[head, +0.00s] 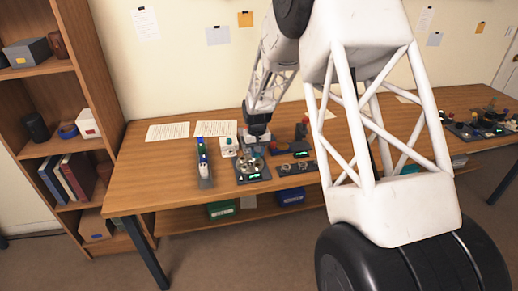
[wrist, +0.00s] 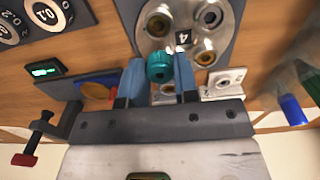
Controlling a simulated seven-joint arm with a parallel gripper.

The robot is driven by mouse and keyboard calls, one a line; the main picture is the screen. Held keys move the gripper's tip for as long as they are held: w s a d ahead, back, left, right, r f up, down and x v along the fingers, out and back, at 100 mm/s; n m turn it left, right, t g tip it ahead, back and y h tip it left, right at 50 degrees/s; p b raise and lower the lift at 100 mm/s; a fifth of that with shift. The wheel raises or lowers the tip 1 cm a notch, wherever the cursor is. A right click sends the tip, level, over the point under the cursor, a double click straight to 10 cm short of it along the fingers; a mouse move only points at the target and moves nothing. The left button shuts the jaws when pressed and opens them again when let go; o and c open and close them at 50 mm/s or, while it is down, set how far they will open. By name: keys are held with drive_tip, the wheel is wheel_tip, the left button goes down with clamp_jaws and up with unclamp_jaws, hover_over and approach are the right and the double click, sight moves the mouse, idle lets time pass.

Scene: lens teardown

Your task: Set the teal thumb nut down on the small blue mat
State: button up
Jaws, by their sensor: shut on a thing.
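The teal thumb nut (wrist: 160,67) is held between the two blue-grey fingers of my gripper (wrist: 158,74) in the wrist view. The fingers are shut on its sides. Behind it is a round metal plate (wrist: 202,58) with several ringed holes and a "4" label; I cannot tell the gap between nut and plate. A flat blue piece (wrist: 112,80), which looks like the small blue mat, lies left of the fingers. A yellow-orange disc shows on it, and my gripper body hides part of it. In the head view my gripper (head: 256,137) is over the bench, and the nut is too small to make out.
A dial panel (wrist: 45,15) and a small green display (wrist: 45,69) are at the left in the wrist view. A white block (wrist: 224,82) stands right of the fingers.

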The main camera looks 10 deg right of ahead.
drive_tip(key=d, duration=0.2)
drive_tip(key=w+d, duration=0.1)
drive_tip(key=d, duration=0.2)
drive_tip(key=w+d, duration=0.1)
drive_tip(key=d, duration=0.1)
drive_tip(key=shift+w+d+r, duration=0.15)
drive_tip(key=shift+d, duration=0.25)
drive_tip(key=shift+w, duration=0.15)
drive_tip(key=w, duration=0.5)
drive_tip(key=w+d+f, duration=0.1)
drive_tip(key=w, duration=0.8)
drive_tip(key=shift+w+d+f, duration=0.25)
drive_tip(key=shift+w+d, duration=0.1)
drive_tip(key=shift+w, duration=0.05)
drive_tip(key=shift+w+d, duration=0.1)
drive_tip(key=shift+w, duration=0.3)
drive_tip(key=shift+f, duration=1.75)
drive_tip(key=shift+f, duration=0.1)
